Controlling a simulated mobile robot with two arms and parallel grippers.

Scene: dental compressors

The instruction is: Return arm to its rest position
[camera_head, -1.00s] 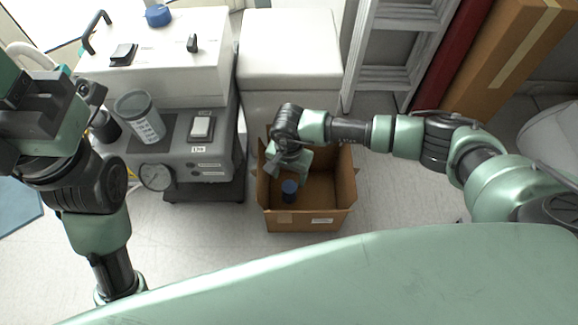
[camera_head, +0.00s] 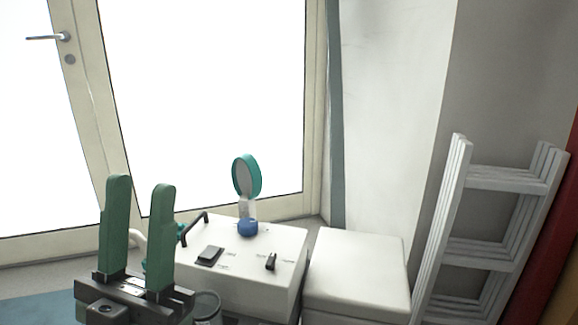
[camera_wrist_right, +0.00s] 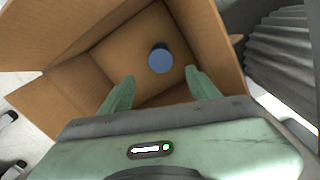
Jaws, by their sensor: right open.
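My left gripper (camera_head: 136,240) stands at the lower left of the head view with its two green fingers pointing up and apart, with nothing between them. My right gripper (camera_wrist_right: 158,90) shows in the right wrist view, its two green fingers spread and empty. It is over the open cardboard box (camera_wrist_right: 75,85). A blue-topped round object (camera_wrist_right: 160,58) lies in the box beyond the fingertips, apart from them. My right arm is out of the head view.
A white compressor unit (camera_head: 245,262) with a blue cap stands behind my left gripper, a white box (camera_head: 357,270) beside it. A ladder (camera_head: 480,235) leans at the right. A glazed door (camera_head: 200,100) fills the back. In the wrist view, a grey ribbed thing (camera_wrist_right: 282,60) is right of the box.

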